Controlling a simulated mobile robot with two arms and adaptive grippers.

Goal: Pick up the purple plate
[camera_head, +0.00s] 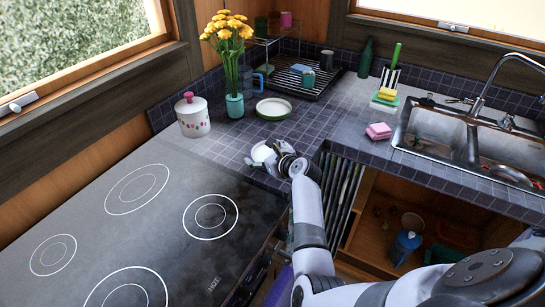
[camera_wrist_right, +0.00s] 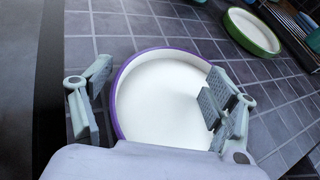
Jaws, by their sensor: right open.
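The purple plate, white inside with a purple rim, lies on the dark tiled counter; in the wrist view (camera_wrist_right: 165,95) it sits between my right gripper's fingers (camera_wrist_right: 158,88). The right finger overlaps the plate's right edge in that view; the left finger is just outside the rim. Contact cannot be told. In the head view the plate (camera_head: 261,152) is partly hidden behind my right gripper (camera_head: 272,158), which is open and empty. My left gripper is out of view.
A green-rimmed plate (camera_head: 273,109) lies behind. A white spotted canister (camera_head: 192,115) and a vase of yellow flowers (camera_head: 235,105) stand back left. A black stove (camera_head: 140,230) is at left, a sink (camera_head: 435,130) at right. A dish rack (camera_head: 300,80) is behind.

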